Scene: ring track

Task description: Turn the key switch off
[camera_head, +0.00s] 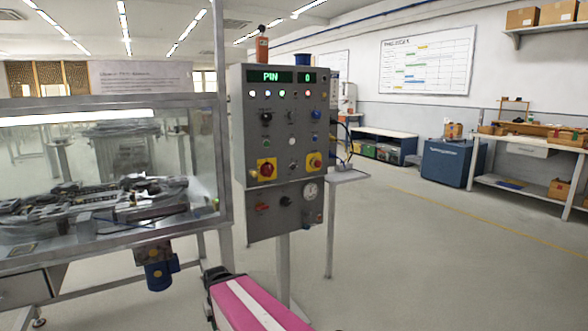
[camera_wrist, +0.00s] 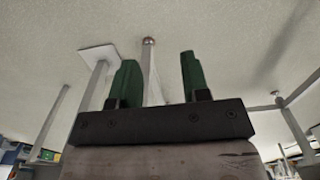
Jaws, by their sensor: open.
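A grey control panel (camera_head: 248,140) stands on a post in the middle of the head view. It carries a green display reading PIN and 0, a row of lights, and several small knobs and buttons. The key switch is too small to pick out among them for certain, so its position cannot be read. My gripper (camera_wrist: 158,62) shows in the wrist view with two green fingers apart and nothing between them. The panel face does not show in the wrist view. In the head view my gripper cannot be made out clearly.
A glass-walled machine (camera_head: 100,170) stands close to the panel's left side. A small shelf (camera_head: 345,176) juts out at the panel's right. A blue cabinet (camera_head: 448,163) and a workbench (camera_head: 515,185) stand further right. The floor (camera_head: 400,260) at the front right is clear.

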